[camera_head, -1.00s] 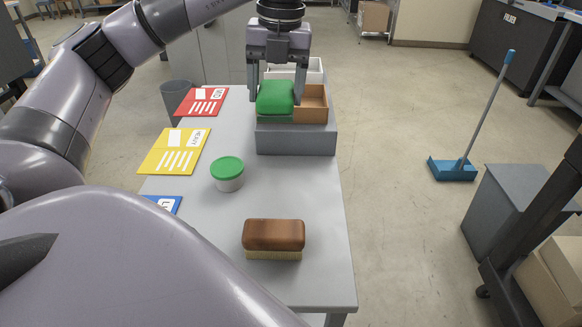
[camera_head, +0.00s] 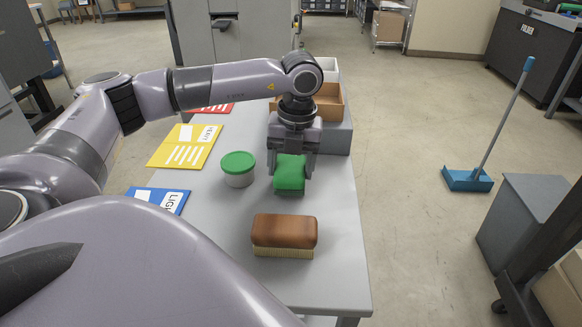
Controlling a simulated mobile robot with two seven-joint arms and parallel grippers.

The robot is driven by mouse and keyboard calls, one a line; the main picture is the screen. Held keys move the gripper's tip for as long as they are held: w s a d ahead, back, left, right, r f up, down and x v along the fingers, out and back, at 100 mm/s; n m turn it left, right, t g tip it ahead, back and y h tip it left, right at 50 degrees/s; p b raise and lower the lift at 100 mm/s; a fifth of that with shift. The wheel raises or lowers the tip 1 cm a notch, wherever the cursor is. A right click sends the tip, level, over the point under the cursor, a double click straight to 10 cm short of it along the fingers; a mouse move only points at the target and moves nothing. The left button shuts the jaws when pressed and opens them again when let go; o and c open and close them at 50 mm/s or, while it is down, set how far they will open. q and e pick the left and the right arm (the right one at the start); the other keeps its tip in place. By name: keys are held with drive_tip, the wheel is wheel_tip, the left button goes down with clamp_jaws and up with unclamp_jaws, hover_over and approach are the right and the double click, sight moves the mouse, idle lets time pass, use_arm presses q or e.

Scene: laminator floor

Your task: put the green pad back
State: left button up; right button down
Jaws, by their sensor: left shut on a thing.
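The green pad (camera_head: 290,176) is between the fingers of my left gripper (camera_head: 291,172), which is shut on it. The pad is over the middle of the grey table, to the right of the green-lidded tub and behind the brown brush. I cannot tell whether its underside touches the table. The brown tray (camera_head: 329,101) sits on a grey block (camera_head: 338,140) at the table's far end, partly hidden by my left arm and gripper. My right gripper does not show.
A green-lidded tub (camera_head: 238,168) and a brown brush (camera_head: 284,232) stand on the table (camera_head: 215,218). Yellow (camera_head: 184,146), blue (camera_head: 160,199) and red (camera_head: 212,108) cards lie along its left edge. A blue dustpan (camera_head: 467,179) is on the floor at right.

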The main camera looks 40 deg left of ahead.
sight(296, 167)
use_arm(q)
drive_tip(key=shift+f, duration=0.85)
drive_tip(key=o, duration=1.3)
drive_tip(key=shift+o, duration=0.2)
drive_tip(key=shift+r, duration=0.35)
drive_tip(key=r, duration=0.7)
drive_tip(key=d+r, duration=0.1)
drive_tip(key=r, duration=0.2)
drive_tip(key=shift+w+r, duration=0.15)
drive_tip(key=shift+w, duration=0.05)
drive_tip(key=shift+r+p, duration=0.3)
drive_tip(key=shift+r, duration=0.25)
drive_tip(key=shift+f, duration=0.1)
